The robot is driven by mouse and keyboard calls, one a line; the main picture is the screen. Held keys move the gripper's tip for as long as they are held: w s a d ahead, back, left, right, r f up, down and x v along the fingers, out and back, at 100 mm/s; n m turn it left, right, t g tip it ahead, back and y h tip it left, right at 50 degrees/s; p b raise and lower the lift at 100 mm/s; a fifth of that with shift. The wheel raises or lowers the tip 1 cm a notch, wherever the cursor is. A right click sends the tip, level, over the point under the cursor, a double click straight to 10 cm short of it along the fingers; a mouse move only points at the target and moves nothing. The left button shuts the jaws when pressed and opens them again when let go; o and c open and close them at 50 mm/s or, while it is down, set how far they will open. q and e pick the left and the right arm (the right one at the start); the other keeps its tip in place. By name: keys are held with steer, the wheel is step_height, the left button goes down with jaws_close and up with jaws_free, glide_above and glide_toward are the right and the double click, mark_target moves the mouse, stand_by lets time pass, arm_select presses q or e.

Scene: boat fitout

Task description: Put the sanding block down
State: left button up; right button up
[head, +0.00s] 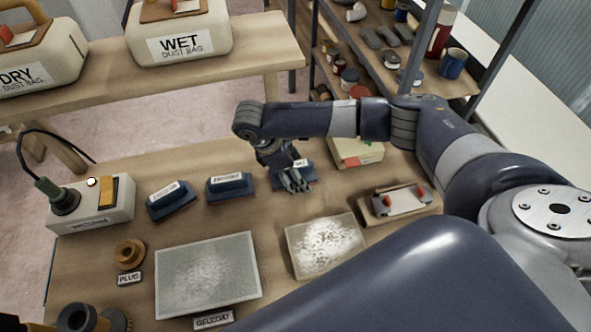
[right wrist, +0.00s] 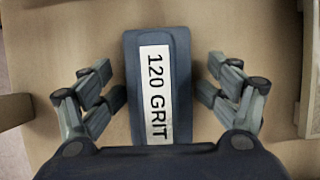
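The sanding block (right wrist: 157,85) under my right gripper is dark blue with a white label reading 120 GRIT in the right wrist view. In the head view this block (head: 308,174) lies on the bench, partly hidden by the gripper. My right gripper (head: 294,181) is above it with fingers spread. In the right wrist view the fingers (right wrist: 160,97) stand on either side of the block, with a narrow gap at the right side; at the left it is very small. My left gripper is not in view.
Two similar blue blocks (head: 230,187) (head: 171,200) lie to the left on the bench. A gelcoat panel (head: 208,273), a dusty board (head: 325,246), a plug (head: 129,253) and a sander holder (head: 92,207) are nearby. A shelf with dust bags (head: 181,30) stands behind.

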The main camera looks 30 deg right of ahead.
mark_target(243, 176)
steer(key=shift+a, duration=0.3)
steer(key=shift+d+r, duration=0.1)
steer(key=shift+r, duration=0.15)
steer(key=b+v, duration=0.1)
steer(key=v, duration=0.5)
steer(key=shift+w, duration=0.1)
steer(key=a+b, duration=0.1)
steer(key=a, duration=0.2)
steer(key=w+a+b, duration=0.1)
steer(key=a, duration=0.2)
steer(key=w+a+b, duration=0.1)
steer(key=a, duration=0.3)
steer(key=shift+w, duration=0.25)
steer(key=shift+w+a+b, duration=0.15)
steer(key=shift+a+b, duration=0.15)
steer(key=shift+a, duration=0.35)
